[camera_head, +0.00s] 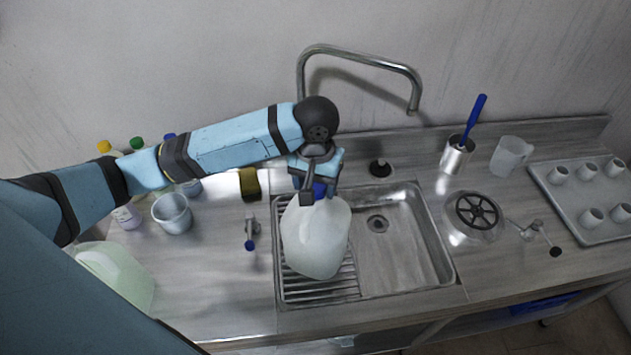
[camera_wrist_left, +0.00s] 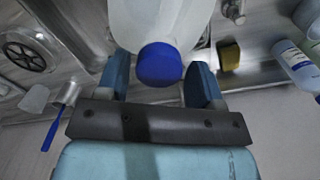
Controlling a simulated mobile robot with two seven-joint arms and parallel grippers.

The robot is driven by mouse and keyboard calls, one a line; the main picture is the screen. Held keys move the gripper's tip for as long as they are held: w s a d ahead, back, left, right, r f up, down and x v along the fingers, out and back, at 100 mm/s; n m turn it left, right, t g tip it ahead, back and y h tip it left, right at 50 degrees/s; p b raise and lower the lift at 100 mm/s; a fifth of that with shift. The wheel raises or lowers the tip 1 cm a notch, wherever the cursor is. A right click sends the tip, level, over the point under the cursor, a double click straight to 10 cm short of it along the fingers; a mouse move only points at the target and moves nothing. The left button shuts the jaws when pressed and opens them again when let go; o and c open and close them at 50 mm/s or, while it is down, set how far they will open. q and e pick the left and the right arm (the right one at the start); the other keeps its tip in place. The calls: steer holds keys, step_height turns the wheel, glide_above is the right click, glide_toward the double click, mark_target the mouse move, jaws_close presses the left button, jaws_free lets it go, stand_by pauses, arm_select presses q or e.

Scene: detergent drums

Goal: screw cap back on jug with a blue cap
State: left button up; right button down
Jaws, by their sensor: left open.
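A white translucent jug (camera_head: 316,240) stands on the ribbed drainer at the left of the sink. Its blue cap (camera_head: 319,190) is at the jug's top, partly hidden by my left gripper (camera_head: 318,178) in the head view. In the left wrist view the blue cap (camera_wrist_left: 158,65) sits at the jug's neck, between the two fingers of my open left gripper (camera_wrist_left: 160,85), with gaps on both sides. I cannot tell how tightly the cap is seated. My right gripper is not in view.
A faucet (camera_head: 360,57) arches behind the sink (camera_head: 405,245). A yellow-green sponge (camera_head: 250,183), a clear cup (camera_head: 172,213) and several capped bottles stand to the left. A steel holder with a blue-handled brush (camera_head: 455,155), a pitcher (camera_head: 511,155) and a cup tray (camera_head: 585,230) are on the right.

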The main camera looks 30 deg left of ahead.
arm_select(q)
steer(key=shift+c, duration=0.4)
steer(key=c, duration=0.8)
steer(key=shift+f, duration=0.1)
steer(key=m, duration=0.3)
steer(key=shift+m, duration=1.4)
steer(key=m, duration=0.2)
steer(key=shift+m, duration=0.3)
steer(key=m, duration=0.3)
steer(key=shift+f, duration=0.1)
